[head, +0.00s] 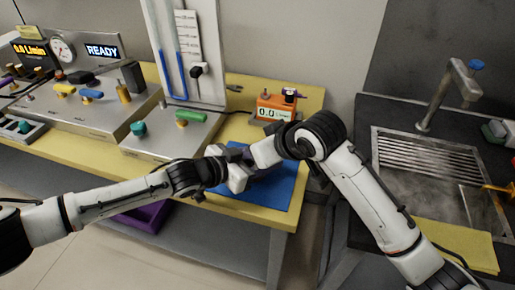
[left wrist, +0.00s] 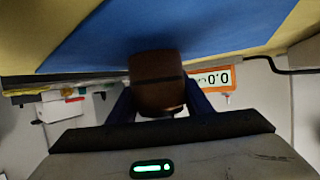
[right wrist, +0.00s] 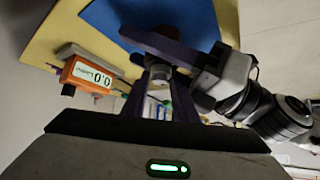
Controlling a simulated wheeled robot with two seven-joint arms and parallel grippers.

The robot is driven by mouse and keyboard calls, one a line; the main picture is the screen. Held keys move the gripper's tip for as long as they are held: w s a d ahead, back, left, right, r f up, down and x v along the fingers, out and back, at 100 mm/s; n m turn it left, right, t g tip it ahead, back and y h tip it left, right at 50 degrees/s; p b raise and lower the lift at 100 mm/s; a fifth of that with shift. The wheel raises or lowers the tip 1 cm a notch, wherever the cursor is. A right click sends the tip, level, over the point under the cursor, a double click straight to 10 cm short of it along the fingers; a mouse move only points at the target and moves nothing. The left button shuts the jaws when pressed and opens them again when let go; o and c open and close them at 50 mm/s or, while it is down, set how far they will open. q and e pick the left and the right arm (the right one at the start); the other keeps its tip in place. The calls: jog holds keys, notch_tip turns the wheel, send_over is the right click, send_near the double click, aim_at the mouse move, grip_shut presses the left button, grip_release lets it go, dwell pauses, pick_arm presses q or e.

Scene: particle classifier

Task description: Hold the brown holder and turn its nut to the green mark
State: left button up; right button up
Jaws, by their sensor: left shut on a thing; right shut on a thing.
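The brown holder (left wrist: 157,84) shows in the left wrist view between the fingers of my left gripper (left wrist: 158,102), which is shut on it. The holder is over the blue mat (head: 270,185). In the right wrist view my right gripper (right wrist: 160,88) is shut on a small grey piece, which looks like the nut (right wrist: 160,72). My left gripper's dark fingers cross just beyond it. In the head view the two grippers meet above the mat and hide the holder and nut. I cannot make out the green mark.
An orange meter (head: 273,107) reading 0.0 stands behind the mat. A bench panel with valves and a READY display (head: 102,51) is at the left, beside a tall gauge board (head: 188,50). A sink (head: 440,170) is at the right. The mat's front right is clear.

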jog(key=shift+r, duration=0.15)
dwell(0.3)
jog(key=o, duration=0.8)
jog(key=v, duration=1.2)
pick_arm(q)
jog(key=o, duration=1.7)
jog(key=shift+a, duration=0.1)
jog(key=v, duration=1.2)
